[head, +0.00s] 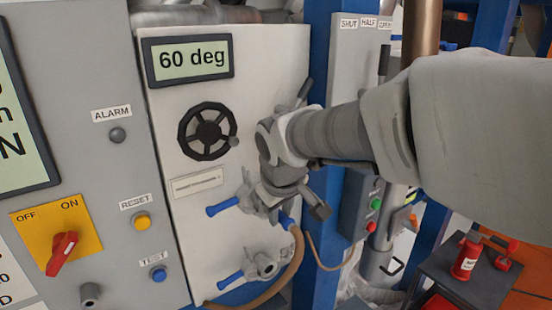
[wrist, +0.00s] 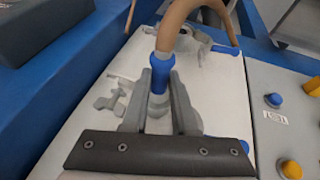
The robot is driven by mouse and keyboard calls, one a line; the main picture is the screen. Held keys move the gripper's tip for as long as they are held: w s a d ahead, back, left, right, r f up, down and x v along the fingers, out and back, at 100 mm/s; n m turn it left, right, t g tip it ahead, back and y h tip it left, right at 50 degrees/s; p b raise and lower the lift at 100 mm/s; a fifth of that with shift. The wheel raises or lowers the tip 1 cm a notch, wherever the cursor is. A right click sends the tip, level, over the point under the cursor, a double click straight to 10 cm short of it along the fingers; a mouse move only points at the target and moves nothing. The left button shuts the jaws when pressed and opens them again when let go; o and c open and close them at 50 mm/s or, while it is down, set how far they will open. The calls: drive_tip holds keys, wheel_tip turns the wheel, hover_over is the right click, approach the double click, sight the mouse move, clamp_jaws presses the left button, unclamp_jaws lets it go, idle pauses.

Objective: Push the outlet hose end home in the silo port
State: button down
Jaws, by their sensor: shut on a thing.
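My gripper (head: 290,205) is in front of the white panel, right of the handwheel. In the wrist view its two fingers (wrist: 160,88) are shut on the blue outlet hose end (wrist: 162,66). The brown hose (wrist: 180,22) bends away from that end. In the head view a bit of the blue end (head: 286,219) shows below the fingers, and the hose (head: 297,262) hangs down from it. A pale grey round part (wrist: 157,112) lies in line with the blue end between the fingers. I cannot tell whether it is the silo port or how deep the end sits.
Valves with blue levers, an upper one (head: 224,206) and a lower one (head: 231,279), sit on the panel close to my gripper. A black handwheel (head: 207,131) is above left. A blue post (head: 322,60) stands right of the panel. A red bottle (head: 466,260) stands on a dark stand.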

sight(295, 226)
drive_tip(key=shift+s+d, duration=0.4)
drive_tip(key=shift+s, duration=0.15)
idle(0.6)
drive_tip(key=shift+s+d, duration=0.45)
drive_tip(key=shift+s, duration=0.25)
drive_tip(key=shift+s+d, duration=0.45)
drive_tip(key=shift+s, duration=0.2)
drive_tip(key=s+d, duration=0.2)
drive_tip(key=s, duration=0.1)
drive_tip(key=shift+s+d+b, duration=0.1)
drive_tip(key=shift+s+b, duration=0.05)
drive_tip(key=shift+b, duration=0.2)
